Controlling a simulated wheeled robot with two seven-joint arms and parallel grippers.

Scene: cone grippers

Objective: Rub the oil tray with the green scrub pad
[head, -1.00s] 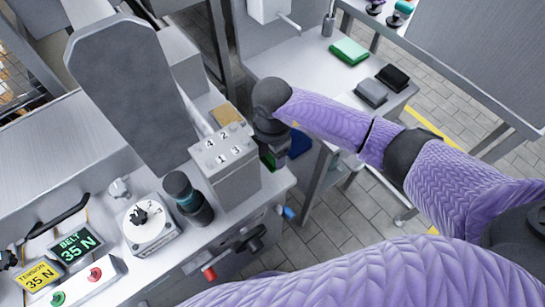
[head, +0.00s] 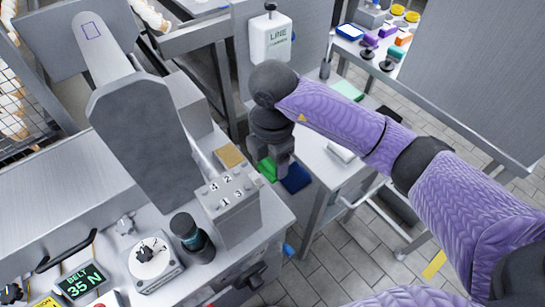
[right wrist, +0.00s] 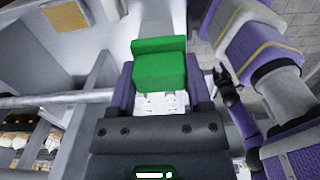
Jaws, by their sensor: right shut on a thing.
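My right gripper (head: 272,172) hangs past the right edge of the machine, near the numbered block. It is shut on the green scrub pad (head: 267,167), mostly hidden by the fingers. In the right wrist view the pad (right wrist: 160,68) shows as a bright green block at the fingertips. A small tan square (head: 231,156) lies behind the numbered block, left of the gripper and apart from it. It also shows at the upper left of the right wrist view (right wrist: 65,15). I cannot tell whether it is the oil tray. My left gripper is not seen.
The numbered block (head: 230,205) and a dark cylinder (head: 188,230) stand close by. A dark blue flat piece (head: 296,178) shows right of the gripper. A side table (head: 318,148) holds a pale green piece (head: 347,90). Floor shows between machine and table.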

